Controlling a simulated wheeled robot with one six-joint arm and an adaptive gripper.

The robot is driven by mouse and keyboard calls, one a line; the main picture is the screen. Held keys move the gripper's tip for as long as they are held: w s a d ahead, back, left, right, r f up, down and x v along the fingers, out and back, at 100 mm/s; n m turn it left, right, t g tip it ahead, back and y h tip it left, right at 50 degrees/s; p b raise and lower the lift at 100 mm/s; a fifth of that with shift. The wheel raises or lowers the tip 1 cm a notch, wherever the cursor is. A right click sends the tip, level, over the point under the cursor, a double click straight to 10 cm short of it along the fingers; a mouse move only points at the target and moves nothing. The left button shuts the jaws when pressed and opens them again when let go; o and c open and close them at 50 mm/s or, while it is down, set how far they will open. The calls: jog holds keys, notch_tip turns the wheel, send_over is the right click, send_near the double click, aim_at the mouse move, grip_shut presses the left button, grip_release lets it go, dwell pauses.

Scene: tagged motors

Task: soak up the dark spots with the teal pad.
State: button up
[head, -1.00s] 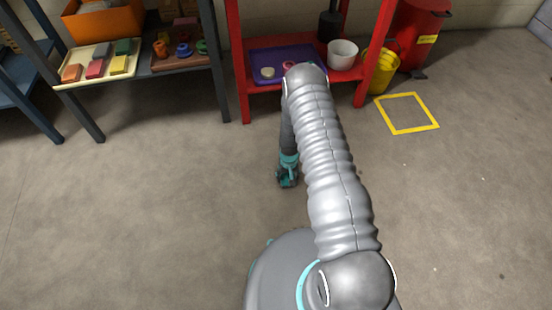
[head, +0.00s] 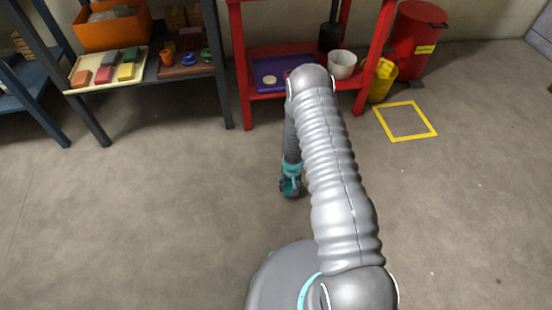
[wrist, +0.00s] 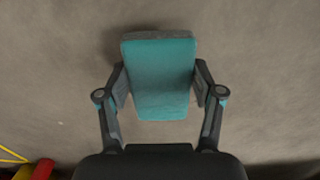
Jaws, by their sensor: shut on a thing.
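The teal pad (wrist: 160,78) is a block with a grey face along its far edge. It sits between the two fingers of my gripper (wrist: 163,88) in the wrist view, and both fingers press its sides. In the head view my gripper (head: 291,187) hangs low over the bare floor, left of my ribbed arm; the pad is hard to tell there from the teal gripper parts. No clear dark spots show. Only tiny specks (head: 431,274) are on the floor at the right, too small to identify.
A red shelf (head: 240,70) with a purple tray (head: 258,84) and white bucket (head: 342,64) stands behind. A dark shelf (head: 222,90) with blocks is at the left. A yellow bucket (head: 383,80) and yellow floor square (head: 405,138) are at the right. The floor between is clear.

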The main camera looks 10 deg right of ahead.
jog(key=shift+r+p, duration=0.6)
jog(key=shift+r, duration=1.15)
jog(key=shift+f, duration=0.1)
